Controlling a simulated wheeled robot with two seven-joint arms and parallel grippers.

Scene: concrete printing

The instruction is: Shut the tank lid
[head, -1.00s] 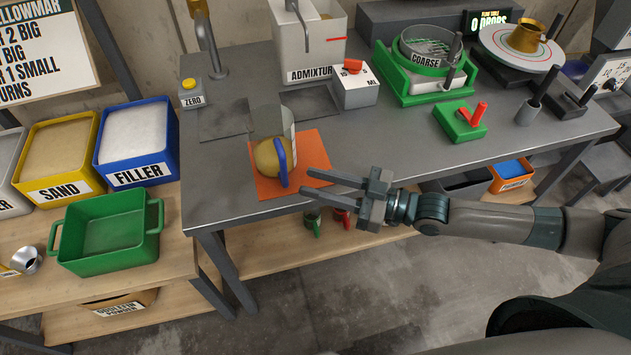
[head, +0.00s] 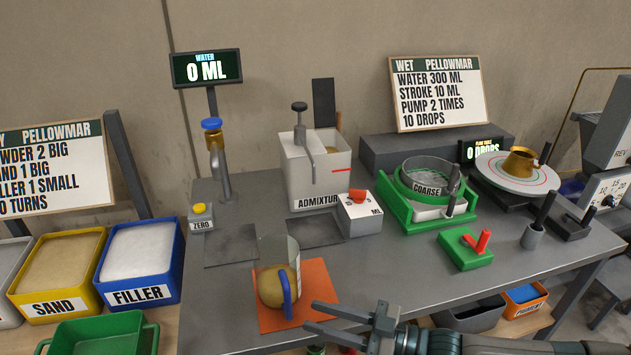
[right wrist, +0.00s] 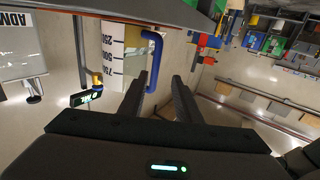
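The white admixture tank (head: 309,183) stands at the back middle of the bench in the head view. Its top is open on the right side, and something brownish shows inside. A dark flat panel (head: 323,105) stands upright behind it and looks like the raised lid; how it joins the tank is hidden. My right gripper (head: 310,315) is open and empty at the bench's front edge, well in front of the tank. In the right wrist view its fingers (right wrist: 158,88) are apart, with the jug's blue handle (right wrist: 154,62) beyond them. My left gripper is not in view.
A clear measuring jug (head: 279,287) with brownish contents stands on an orange mat (head: 318,291), between gripper and tank. A dosing box (head: 359,216) with a red knob stands at the tank's front right. A tap (head: 219,165) stands left; a green sieve (head: 427,192) right.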

